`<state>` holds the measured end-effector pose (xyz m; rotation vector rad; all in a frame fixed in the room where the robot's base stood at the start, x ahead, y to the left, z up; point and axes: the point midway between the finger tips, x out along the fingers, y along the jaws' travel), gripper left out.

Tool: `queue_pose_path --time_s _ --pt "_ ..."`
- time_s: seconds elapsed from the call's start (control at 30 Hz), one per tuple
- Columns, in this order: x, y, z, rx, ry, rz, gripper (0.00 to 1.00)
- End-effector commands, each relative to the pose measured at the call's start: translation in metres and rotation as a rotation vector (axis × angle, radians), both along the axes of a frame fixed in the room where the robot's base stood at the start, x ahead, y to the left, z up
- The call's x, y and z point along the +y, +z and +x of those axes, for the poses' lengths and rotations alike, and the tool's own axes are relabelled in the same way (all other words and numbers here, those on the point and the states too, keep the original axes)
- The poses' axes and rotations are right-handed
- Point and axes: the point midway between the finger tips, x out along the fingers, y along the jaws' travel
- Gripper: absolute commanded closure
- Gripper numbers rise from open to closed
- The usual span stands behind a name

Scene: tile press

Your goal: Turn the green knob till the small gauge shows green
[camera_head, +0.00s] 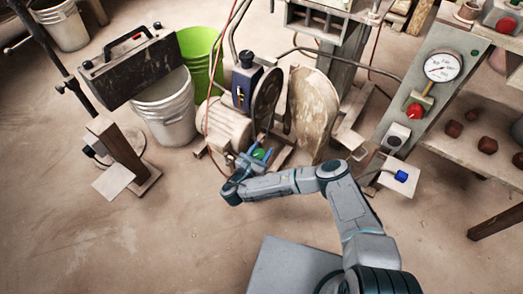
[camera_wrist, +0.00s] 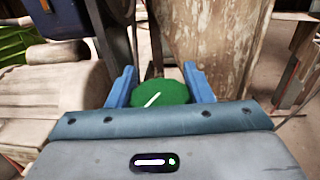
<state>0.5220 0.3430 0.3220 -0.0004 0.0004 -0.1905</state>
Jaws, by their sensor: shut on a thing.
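The green knob (camera_head: 260,154) is low beside the motor in the head view. In the wrist view the green knob (camera_wrist: 165,93) is a round disc with a white line slanting up to the right. My gripper (camera_head: 253,160) is shut on it, with one blue finger on each side in the wrist view (camera_wrist: 160,80). A round white-faced gauge (camera_head: 443,66) with a dark needle is on the sloped panel at right; I see no green on its face. I cannot pick out a separate small gauge.
A pale motor (camera_head: 228,125) and large worn discs (camera_head: 313,115) stand close behind the knob. The panel has a red knob (camera_head: 414,111); a blue knob (camera_head: 401,176) sits below. Buckets, one white (camera_head: 166,107), stand at left. The floor at front left is clear.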

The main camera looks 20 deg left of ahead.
Motion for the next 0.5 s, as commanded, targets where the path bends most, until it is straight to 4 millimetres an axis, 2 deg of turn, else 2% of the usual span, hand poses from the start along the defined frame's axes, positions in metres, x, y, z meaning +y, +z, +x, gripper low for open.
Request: queue_pose_path --time_s 0.03,0.1,0.37,0.5 --pt "-0.0013 -0.0006 0.0004 0.001 -0.004 -0.002 0.45" --pt "-0.0012 -0.0004 0.0005 0.000 -0.003 -0.002 0.32" --pt "0.0007 0.0006 -0.0001 -0.001 0.001 0.000 0.32" --pt "0.0008 0.0082 0.0001 0.000 0.001 0.000 0.32"
